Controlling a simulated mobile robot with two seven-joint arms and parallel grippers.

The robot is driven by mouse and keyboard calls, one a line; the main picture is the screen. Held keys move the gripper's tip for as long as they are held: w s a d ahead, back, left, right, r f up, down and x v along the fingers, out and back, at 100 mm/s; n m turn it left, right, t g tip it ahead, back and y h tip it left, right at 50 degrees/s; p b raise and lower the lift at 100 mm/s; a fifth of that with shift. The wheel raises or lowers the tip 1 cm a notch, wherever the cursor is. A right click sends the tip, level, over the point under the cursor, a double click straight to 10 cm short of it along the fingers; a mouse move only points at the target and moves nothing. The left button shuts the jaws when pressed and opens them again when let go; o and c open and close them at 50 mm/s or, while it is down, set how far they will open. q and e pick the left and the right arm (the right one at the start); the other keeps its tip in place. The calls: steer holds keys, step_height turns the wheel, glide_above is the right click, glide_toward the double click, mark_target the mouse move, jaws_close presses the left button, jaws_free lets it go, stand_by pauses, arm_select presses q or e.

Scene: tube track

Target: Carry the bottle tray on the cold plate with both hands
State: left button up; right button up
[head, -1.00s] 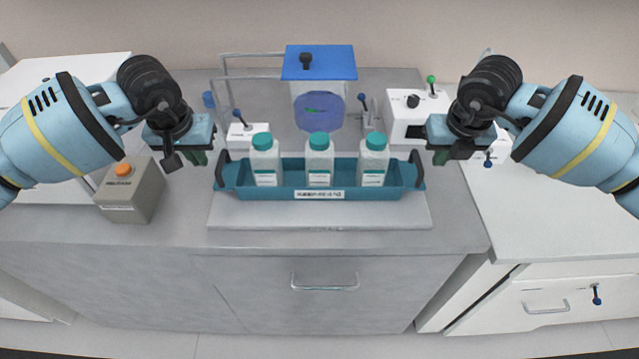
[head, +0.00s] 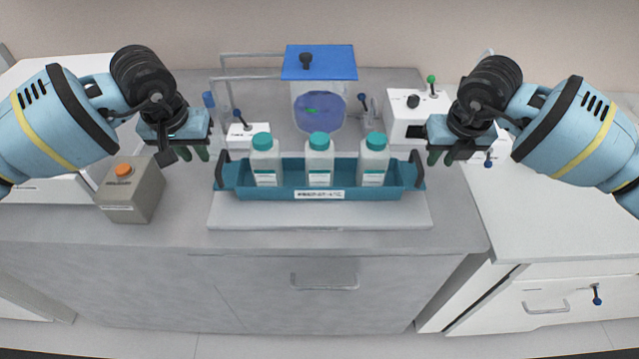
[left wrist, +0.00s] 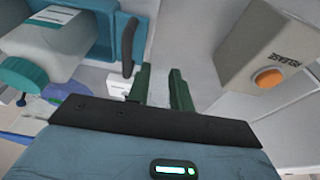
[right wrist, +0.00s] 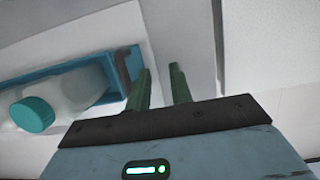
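The teal bottle tray (head: 270,192) rests on the pale cold plate (head: 320,214) in the head view. It holds three white bottles with teal caps, such as the middle bottle (head: 319,160), and has a dark upright handle at each end. My left gripper (head: 196,153) is apart from the left handle (head: 223,168), to its left and above. Its fingers are parted and empty in the left wrist view (left wrist: 162,85). My right gripper (head: 440,157) is close to the right handle (head: 416,168), to its right. Its fingers are parted in the right wrist view (right wrist: 160,85), with nothing visible between them.
A grey box with an orange button (head: 132,190) stands left of the tray. Behind the tray are a blue-lidded clear vessel (head: 320,95) and a white device with a black knob (head: 413,110). The counter's front strip (head: 320,243) is clear.

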arm_select(q)
steer(key=v, duration=1)
steer(key=shift+r, duration=0.15)
arm_select(e)
steer(key=shift+r, duration=0.15)
steer(key=v, duration=1.1)
steer(key=shift+r, duration=0.4)
arm_select(q)
steer(key=shift+s, duration=0.1)
arm_select(e)
steer(key=shift+s+f, duration=0.1)
steer(key=shift+s, duration=0.1)
